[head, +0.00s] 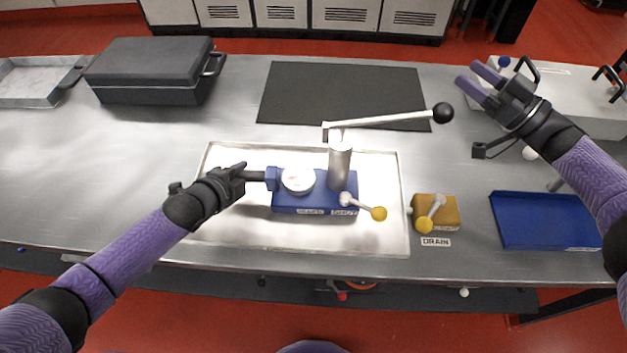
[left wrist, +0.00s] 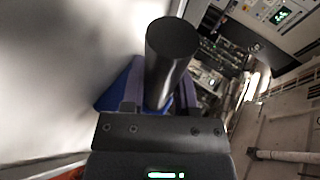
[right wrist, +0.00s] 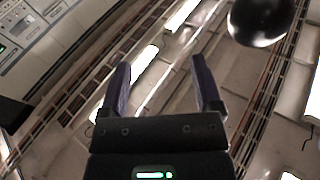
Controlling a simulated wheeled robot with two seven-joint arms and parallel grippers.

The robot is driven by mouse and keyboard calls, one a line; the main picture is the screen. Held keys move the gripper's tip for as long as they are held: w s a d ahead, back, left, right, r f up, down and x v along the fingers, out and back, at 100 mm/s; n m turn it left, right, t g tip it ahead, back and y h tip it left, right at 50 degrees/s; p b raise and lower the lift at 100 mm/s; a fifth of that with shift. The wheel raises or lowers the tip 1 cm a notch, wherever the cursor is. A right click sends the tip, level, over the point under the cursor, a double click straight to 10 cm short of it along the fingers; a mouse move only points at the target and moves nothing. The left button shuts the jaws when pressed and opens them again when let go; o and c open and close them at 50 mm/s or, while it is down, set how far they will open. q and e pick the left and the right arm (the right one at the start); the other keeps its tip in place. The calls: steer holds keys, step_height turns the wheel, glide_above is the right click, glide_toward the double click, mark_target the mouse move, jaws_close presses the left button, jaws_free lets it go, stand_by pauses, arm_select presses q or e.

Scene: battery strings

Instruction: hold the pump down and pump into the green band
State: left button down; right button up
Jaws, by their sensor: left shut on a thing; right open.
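The blue pump (head: 315,199) sits on a shallow metal tray (head: 230,222), with a round white gauge (head: 298,180) and an upright metal cylinder (head: 340,165). Its long lever (head: 385,119) extends to the right and ends in a black knob (head: 442,112). A yellow-knobbed valve lever (head: 379,213) is at its front. My left gripper (head: 242,174) is shut on the dark side handle (left wrist: 170,55) at the pump's left. My right gripper (head: 483,82) is open and empty, raised right of the black knob, which shows at upper right in the right wrist view (right wrist: 262,20). The gauge reading is too small to tell.
A yellow drain block (head: 447,208) with its own lever and a blue bin (head: 545,220) stand right of the tray. A black mat (head: 345,88) lies behind the pump. A dark case (head: 150,70) stands at back left; a white box (head: 570,100) stands behind my right arm.

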steer(key=s+a+r+n+g, duration=0.2)
steer(key=a+r+n+g, duration=0.2)
steer(key=a+n+g, duration=0.55)
step_height(320, 180, up, 2)
steer(key=g+h, duration=0.3)
steer(key=h, duration=1.3)
glide_above(447, 105)
steer(key=shift+m, duration=0.25)
step_height(447, 105, down, 9)
steer(key=shift+r, duration=0.1)
steer(key=shift+c, duration=0.3)
jaws_close()
